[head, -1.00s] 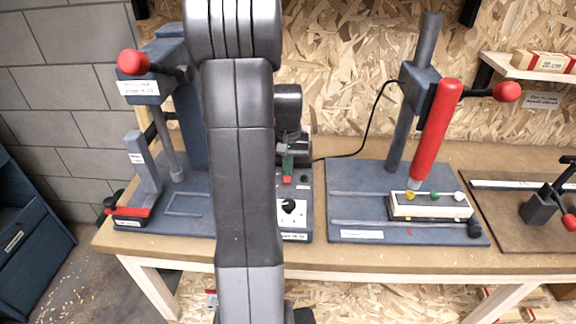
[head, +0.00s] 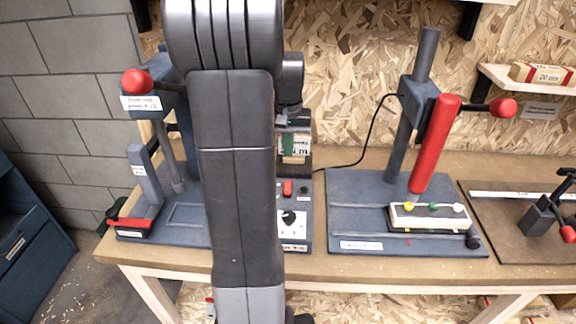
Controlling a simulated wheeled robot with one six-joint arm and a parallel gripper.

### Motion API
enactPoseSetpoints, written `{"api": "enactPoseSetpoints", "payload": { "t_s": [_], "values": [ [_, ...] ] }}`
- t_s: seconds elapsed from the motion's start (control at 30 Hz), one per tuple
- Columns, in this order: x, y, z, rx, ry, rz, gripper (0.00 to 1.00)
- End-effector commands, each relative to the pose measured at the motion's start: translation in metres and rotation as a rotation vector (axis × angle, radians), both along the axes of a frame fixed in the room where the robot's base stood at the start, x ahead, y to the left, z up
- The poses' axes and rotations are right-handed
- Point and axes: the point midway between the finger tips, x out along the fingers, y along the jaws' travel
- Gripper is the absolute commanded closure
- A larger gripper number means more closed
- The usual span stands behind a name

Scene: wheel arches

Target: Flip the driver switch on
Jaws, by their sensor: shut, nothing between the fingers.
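The driver unit (head: 304,235) is a dark box on the bench, partly hidden behind my arm. Its top panel carries a red switch (head: 288,187), a small dark green lamp or button (head: 303,189) and a black knob (head: 290,217) on a white plate. The switch's position is too small to tell, and I cannot see the lamp glowing.
A press with a red ball handle (head: 137,82) stands left. A press with a red cylinder (head: 435,143) stands right, with a white block (head: 428,217) on its base. A black cable (head: 371,125) runs behind. The bench's front edge (head: 370,267) is clear.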

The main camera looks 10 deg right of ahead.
Motion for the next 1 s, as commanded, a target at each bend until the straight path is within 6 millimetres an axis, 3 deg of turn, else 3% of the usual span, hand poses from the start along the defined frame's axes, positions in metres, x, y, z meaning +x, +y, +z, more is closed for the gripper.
{"api": "enactPoseSetpoints", "payload": {
  "t_s": [0.1, 0.3, 1.0],
  "values": [
    [0.001, 0.0, 0.017, -0.001, -0.003, 0.0, 1.0],
    [0.0, 0.0, 0.029, -0.001, -0.002, 0.0, 1.0],
    [-0.008, 0.001, 0.022, -0.025, -0.088, 0.0, 1.0]
  ]
}}
